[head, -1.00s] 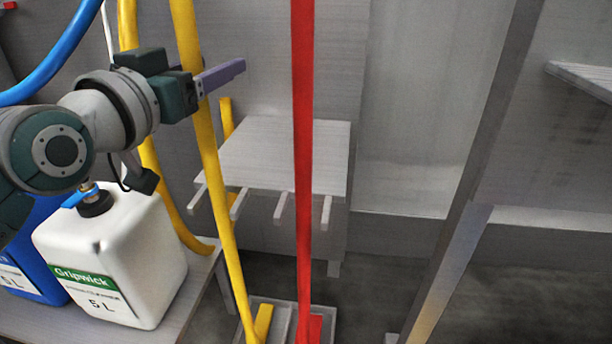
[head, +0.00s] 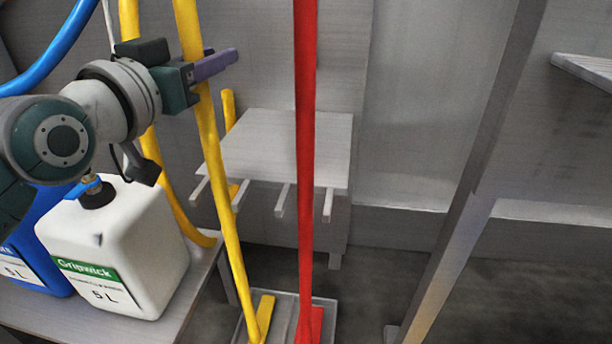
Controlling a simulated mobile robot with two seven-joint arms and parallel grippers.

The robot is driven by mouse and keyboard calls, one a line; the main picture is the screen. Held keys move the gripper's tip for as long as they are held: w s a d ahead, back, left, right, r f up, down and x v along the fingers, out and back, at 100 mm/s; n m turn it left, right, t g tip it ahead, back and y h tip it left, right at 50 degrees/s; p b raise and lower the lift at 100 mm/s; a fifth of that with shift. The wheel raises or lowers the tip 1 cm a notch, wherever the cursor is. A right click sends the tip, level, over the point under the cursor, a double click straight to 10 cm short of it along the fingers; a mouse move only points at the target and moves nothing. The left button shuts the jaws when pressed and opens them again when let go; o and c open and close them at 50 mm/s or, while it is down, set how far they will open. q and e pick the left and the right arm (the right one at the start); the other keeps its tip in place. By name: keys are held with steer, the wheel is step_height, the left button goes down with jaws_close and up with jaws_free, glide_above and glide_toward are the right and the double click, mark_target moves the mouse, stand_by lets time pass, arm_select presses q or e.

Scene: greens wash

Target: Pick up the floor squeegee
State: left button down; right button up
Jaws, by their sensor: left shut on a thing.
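A long yellow pole (head: 208,125) stands slightly tilted, its foot in a shallow grey tray (head: 284,299) on the floor. It appears to be the floor squeegee, though its head is only partly in view at the bottom edge. My left gripper (head: 222,62), with purple fingers, is shut on the upper part of this pole. The pole's top is beyond the picture's upper edge. A red pole (head: 305,150) with a red foot stands to the right of it, apart from the gripper. My right gripper is not in view.
A white Gripwick jug (head: 125,245) and a blue container (head: 50,215) stand on a bench (head: 185,318) below my left arm. A grey shelf with pegs (head: 285,145) is behind the poles. A blue hose (head: 60,60) hangs upper left. A slanted post (head: 470,190) stands right.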

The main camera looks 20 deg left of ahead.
arm_select(q)
steer(key=shift+r, duration=0.15)
stand_by(0.8)
step_height(320, 180, up, 7)
steer(key=p, duration=0.5)
steer(key=s+d+p, duration=0.2)
steer(key=s, duration=0.7)
steer(key=s+d+p, duration=0.2)
steer(key=s, duration=0.8)
steer(key=shift+s+d, duration=0.2)
steer(key=shift+d, duration=0.2)
